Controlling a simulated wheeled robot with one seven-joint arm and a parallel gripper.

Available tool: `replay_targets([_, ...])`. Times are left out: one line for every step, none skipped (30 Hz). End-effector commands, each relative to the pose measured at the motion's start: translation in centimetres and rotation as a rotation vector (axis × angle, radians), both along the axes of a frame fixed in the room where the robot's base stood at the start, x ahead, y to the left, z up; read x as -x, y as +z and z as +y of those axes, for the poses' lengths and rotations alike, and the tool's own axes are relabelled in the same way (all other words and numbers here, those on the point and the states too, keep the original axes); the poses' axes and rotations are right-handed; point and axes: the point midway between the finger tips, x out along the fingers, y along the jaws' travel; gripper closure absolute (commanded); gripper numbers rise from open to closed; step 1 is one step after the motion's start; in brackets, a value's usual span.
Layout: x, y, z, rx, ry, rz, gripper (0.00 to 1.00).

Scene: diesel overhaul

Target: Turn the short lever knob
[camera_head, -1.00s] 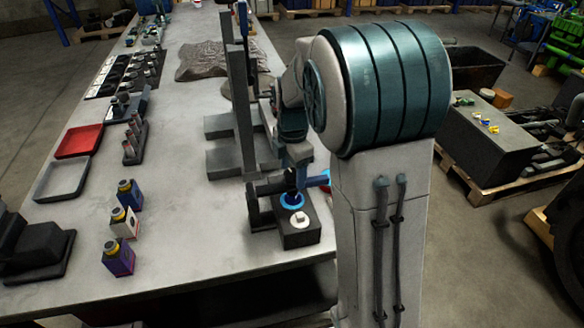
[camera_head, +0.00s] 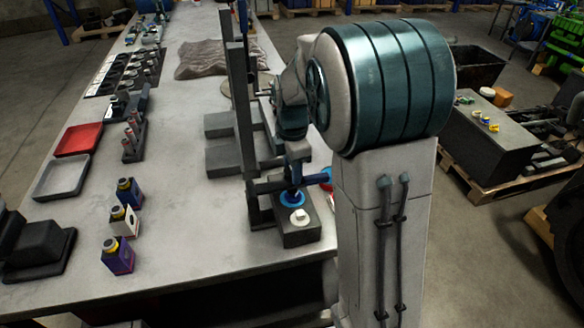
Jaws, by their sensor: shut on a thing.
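A dark box (camera_head: 298,238) stands near the front right edge of the workbench. Its top has a round blue part (camera_head: 282,198), probably a knob base, and a white knob (camera_head: 299,217) in front of it. My gripper (camera_head: 292,192) points down over the blue part and is shut on a knob there, seemingly the short lever knob. The gripper and my arm hide most of the knob, so its lever and angle are unclear. A small red part (camera_head: 326,178) shows just right of the gripper, partly behind my arm.
A tall grey upright stand (camera_head: 241,130) rises close left of the box. The bench (camera_head: 185,240) between bottles and box is clear.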

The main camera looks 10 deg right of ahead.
Motion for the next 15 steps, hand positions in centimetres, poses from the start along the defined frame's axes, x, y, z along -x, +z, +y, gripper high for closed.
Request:
replay_targets([-0.05, -0.03, -0.01, -0.001, -0.035, -0.003, 0.83])
replay_targets([-0.05, -0.03, -0.03, -0.001, -0.059, -0.003, 0.83])
replay_targets([-0.06, -0.02, -0.03, -0.001, -0.094, -0.003, 0.83])
replay_targets([-0.06, -0.02, -0.02, -0.001, -0.120, -0.002, 0.83])
replay_targets([-0.06, -0.02, 0.00, -0.001, -0.147, -0.002, 0.83])
replay_targets([-0.06, -0.01, 0.02, -0.001, -0.184, -0.002, 0.83])
replay_targets([-0.06, 0.00, 0.01, -0.001, -0.213, -0.002, 0.83])
replay_targets([-0.07, 0.01, 0.01, -0.001, -0.242, -0.002, 0.83])
replay_targets([-0.07, 0.02, -0.01, -0.001, -0.280, -0.002, 0.83])
replay_targets([-0.07, 0.02, -0.02, -0.001, -0.309, -0.002, 0.83])
replay_targets([-0.07, 0.03, -0.03, -0.001, -0.338, -0.002, 0.83])
replay_targets([-0.08, 0.03, -0.02, -0.001, -0.375, -0.002, 0.83])
replay_targets([-0.08, 0.03, -0.02, -0.001, -0.403, -0.002, 0.83])
replay_targets([-0.08, 0.04, -0.01, -0.001, -0.432, -0.002, 0.83])
replay_targets([-0.08, 0.04, 0.00, -0.001, -0.469, -0.002, 0.83])
